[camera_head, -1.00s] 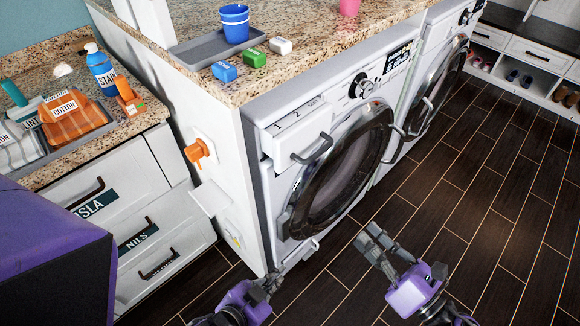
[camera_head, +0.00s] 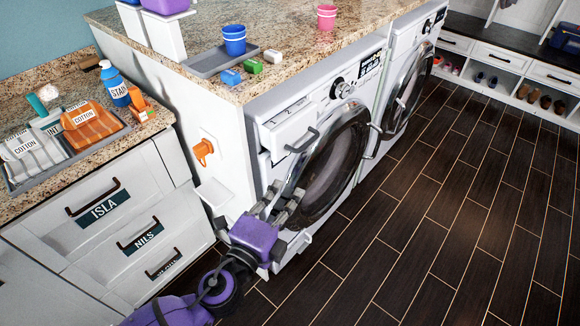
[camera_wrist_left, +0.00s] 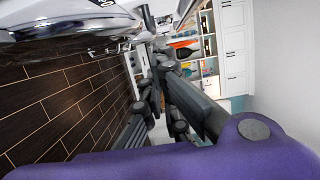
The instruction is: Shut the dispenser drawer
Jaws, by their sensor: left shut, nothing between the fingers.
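The dispenser drawer (camera_head: 288,131) is a white drawer with a grey handle (camera_head: 303,141) at the upper left of the nearer washing machine (camera_head: 333,113). It sticks out from the machine's front. My left gripper (camera_head: 284,192) is below the drawer, in front of the lower left of the round door, apart from the drawer and handle. Its fingers are shut and empty. In the left wrist view the dark fingers (camera_wrist_left: 165,95) show against the background, and I cannot make out the drawer. My right gripper is out of view.
The round door (camera_head: 335,163) of the nearer machine is beside my left gripper. An orange hook-like piece (camera_head: 203,150) is on the white side panel to the left. Detergent blocks, a tray (camera_head: 205,64) and cups stand on the granite counter above. The dark floor (camera_head: 430,220) is clear.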

